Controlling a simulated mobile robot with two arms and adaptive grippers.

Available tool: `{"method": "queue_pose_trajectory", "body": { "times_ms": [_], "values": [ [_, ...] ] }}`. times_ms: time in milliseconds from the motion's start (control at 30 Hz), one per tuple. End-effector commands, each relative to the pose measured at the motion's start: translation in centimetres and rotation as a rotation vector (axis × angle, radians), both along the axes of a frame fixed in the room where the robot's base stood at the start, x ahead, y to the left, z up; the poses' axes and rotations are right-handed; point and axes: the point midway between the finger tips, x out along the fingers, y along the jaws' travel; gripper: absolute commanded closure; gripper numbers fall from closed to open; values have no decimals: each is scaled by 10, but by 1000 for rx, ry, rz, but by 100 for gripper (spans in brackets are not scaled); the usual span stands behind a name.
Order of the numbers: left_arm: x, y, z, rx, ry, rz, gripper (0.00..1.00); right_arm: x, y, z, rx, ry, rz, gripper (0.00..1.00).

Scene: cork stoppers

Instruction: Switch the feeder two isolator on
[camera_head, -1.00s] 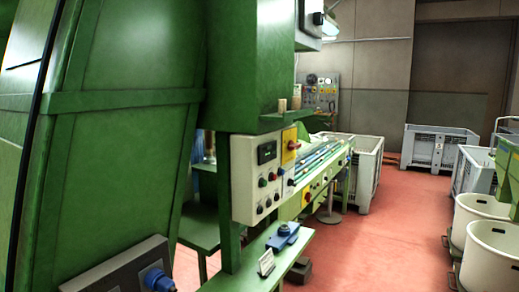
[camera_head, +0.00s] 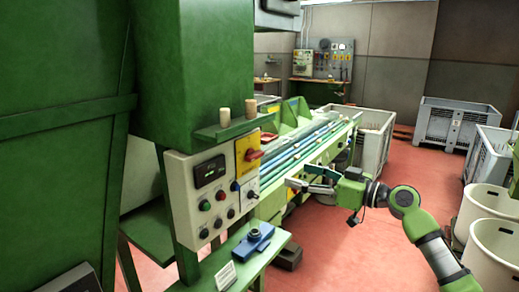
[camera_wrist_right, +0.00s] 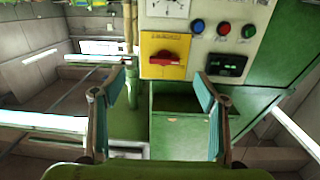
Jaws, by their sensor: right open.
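The isolator is a yellow plate (camera_head: 246,165) with a red handle (camera_head: 253,155), on the right part of the pale control panel (camera_head: 187,212) in the head view. In the right wrist view the yellow plate (camera_wrist_right: 163,73) with its red handle (camera_wrist_right: 165,57) lies just beyond the fingers. The handle looks crosswise there; its label is too small to read. My right gripper (camera_head: 306,178) is open and empty, to the right of the panel and apart from it. Its two spread fingers (camera_wrist_right: 150,90) also show in the right wrist view. My left gripper is not in view.
Two corks (camera_head: 251,108) stand on a green ledge (camera_head: 232,130) above the isolator. A blue device (camera_head: 254,234) and a white card (camera_head: 226,275) are on the lower shelf. A green sorting table (camera_head: 300,150) extends behind.

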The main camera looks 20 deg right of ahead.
Motion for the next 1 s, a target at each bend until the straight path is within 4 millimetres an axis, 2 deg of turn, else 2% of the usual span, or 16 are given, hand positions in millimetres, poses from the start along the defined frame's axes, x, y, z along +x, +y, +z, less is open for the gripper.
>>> {"method": "queue_pose_trajectory", "body": {
  "times_ms": [33,100,200,367,700,1000],
  "values": [
    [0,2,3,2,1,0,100,-4,3,16,-3,-20,17,33],
    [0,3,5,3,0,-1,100,-7,7,26,-3,-37,32,33],
    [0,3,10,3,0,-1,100,-2,13,32,0,-43,38,33],
    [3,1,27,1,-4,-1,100,20,29,34,2,-42,37,33],
    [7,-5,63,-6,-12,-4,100,76,74,33,2,-39,36,33],
    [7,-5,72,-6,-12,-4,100,99,90,28,1,-40,34,33]
  ]
}}
